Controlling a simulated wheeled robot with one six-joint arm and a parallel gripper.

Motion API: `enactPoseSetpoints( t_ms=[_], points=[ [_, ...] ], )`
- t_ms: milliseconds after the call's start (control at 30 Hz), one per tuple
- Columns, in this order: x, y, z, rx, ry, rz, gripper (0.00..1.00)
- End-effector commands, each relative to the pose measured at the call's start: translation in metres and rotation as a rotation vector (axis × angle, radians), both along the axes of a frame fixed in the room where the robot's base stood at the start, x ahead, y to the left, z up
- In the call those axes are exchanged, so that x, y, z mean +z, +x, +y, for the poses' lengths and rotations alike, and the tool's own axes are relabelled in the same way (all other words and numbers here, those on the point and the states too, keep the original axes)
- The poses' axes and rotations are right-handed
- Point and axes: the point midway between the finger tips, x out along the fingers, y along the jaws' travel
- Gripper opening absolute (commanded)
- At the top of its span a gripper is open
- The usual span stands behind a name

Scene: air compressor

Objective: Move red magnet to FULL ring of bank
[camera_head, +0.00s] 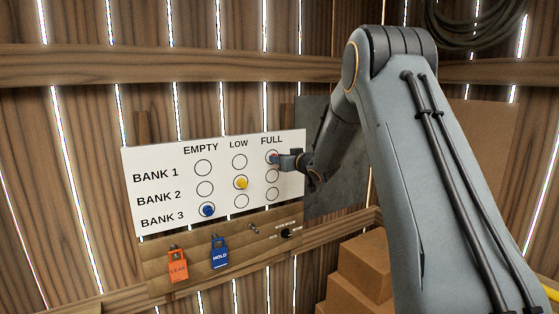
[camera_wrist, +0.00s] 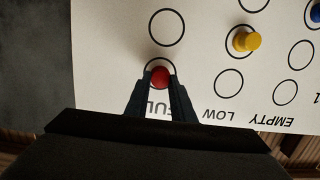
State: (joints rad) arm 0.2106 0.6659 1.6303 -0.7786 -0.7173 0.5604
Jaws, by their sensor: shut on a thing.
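The red magnet (camera_wrist: 160,76) is between the fingertips of my gripper (camera_wrist: 160,84), which is shut on it. In the wrist view, which shows the board upside down, the magnet lies over the BANK 1 FULL ring; the ring's far edge shows just beyond it. In the head view the magnet (camera_head: 272,158) and my gripper (camera_head: 279,160) are at that top-right ring of the white board (camera_head: 222,163). I cannot tell whether the magnet touches the board. The BANK 2 FULL ring (camera_wrist: 167,27) and BANK 3 FULL ring (camera_head: 272,194) are empty.
A yellow magnet (camera_head: 242,183) sits in the BANK 2 LOW ring and a blue one (camera_head: 208,210) in the BANK 3 EMPTY ring. Below hang an orange LEAK tag (camera_head: 177,267) and a blue HOLD tag (camera_head: 220,255). Cardboard boxes (camera_head: 372,262) stand at lower right.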

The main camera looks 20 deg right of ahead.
Motion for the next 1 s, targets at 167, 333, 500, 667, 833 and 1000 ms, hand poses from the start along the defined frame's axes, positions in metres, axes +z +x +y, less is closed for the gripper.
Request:
enactPoseSetpoints(
  t_ms=[167, 333, 500, 667, 833, 1000],
  points=[
    [0.0000, 0.0020, 0.0007, 0.000, 0.000, 0.000, 0.01],
    [0.0001, 0.0039, 0.0012, 0.000, 0.000, 0.000, 0.01],
    [0.0003, 0.0057, 0.0016, 0.000, 0.000, -0.001, 0.01],
    [0.0002, 0.0074, 0.0021, 0.000, 0.000, -0.001, 0.01],
    [0.0002, 0.0084, 0.0024, 0.000, 0.000, -0.001, 0.01],
    [0.0001, 0.0083, 0.0023, 0.000, 0.000, 0.000, 0.01]
  ],
)
